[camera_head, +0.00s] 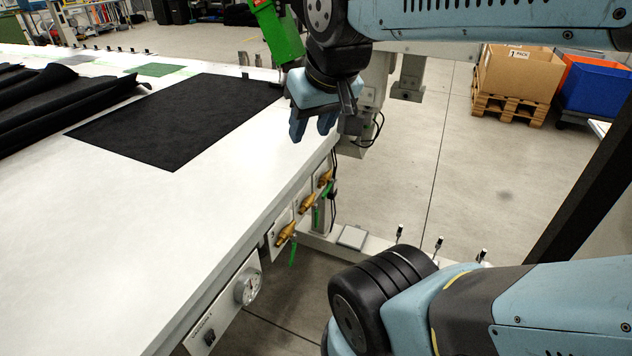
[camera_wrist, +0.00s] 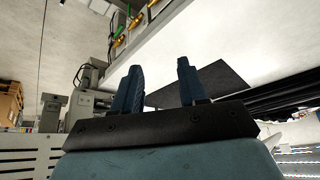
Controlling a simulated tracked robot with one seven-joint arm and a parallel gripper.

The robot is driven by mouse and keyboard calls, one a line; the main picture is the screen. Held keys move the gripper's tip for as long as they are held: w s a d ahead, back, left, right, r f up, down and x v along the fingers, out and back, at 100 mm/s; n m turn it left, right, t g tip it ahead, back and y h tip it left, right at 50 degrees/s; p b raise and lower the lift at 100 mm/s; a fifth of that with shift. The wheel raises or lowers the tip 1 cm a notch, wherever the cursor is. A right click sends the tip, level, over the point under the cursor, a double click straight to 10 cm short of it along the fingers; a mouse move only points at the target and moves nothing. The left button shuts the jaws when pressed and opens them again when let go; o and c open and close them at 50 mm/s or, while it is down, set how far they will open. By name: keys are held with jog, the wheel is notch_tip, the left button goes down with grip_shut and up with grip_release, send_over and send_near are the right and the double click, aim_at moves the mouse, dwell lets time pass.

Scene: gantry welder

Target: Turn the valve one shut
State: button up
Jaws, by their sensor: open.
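Brass valves with green handles sit in a row along the table's side; the nearest valve (camera_head: 286,233) has its green handle (camera_head: 293,254) hanging down. Behind it are a middle valve (camera_head: 307,203) and a far valve (camera_head: 325,178). I cannot read which is valve one. Brass valves (camera_wrist: 119,40) also show at the top of the wrist view. My gripper (camera_head: 312,128) is above the table's right edge, higher than the valves and apart from them. Its two fingers (camera_wrist: 158,78) are spread with nothing between them in the wrist view.
The white table (camera_head: 130,240) fills the left, with a black sheet (camera_head: 180,120) flat on it. A grey post and cables (camera_head: 365,130) stand behind the gripper. Floor right of the valves is partly open; boxes (camera_head: 518,72) stand farther back.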

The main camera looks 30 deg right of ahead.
jog(key=shift+o, duration=0.2)
jog(key=shift+d, duration=0.15)
jog(key=o, duration=0.3)
jog(key=shift+w+d+f, duration=0.1)
jog(key=shift+w+f, duration=0.1)
jog(key=shift+w, duration=0.1)
jog(key=o, duration=0.7)
jog(key=w+d+f+m+g, duration=0.1)
jog(key=w+f, duration=0.1)
jog(key=w+d+f+m+g+y, duration=0.1)
jog(key=w+f+m, duration=0.1)
jog(key=w+f, duration=0.1)
jog(key=w+d+f+m+g+y, duration=0.1)
jog(key=w+f+m+g, duration=0.1)
jog(key=f, duration=0.1)
jog(key=shift+w+d, duration=0.15)
jog(key=shift+w, duration=0.1)
jog(key=shift+o, duration=0.2)
jog(key=m+t+y, duration=0.9)
jog(key=m+t, duration=0.4)
jog(key=m, duration=1)
send_near(328, 190)
jog(key=x, duration=0.8)
jog(key=shift+w+d, duration=0.1)
jog(key=c, duration=1.4)
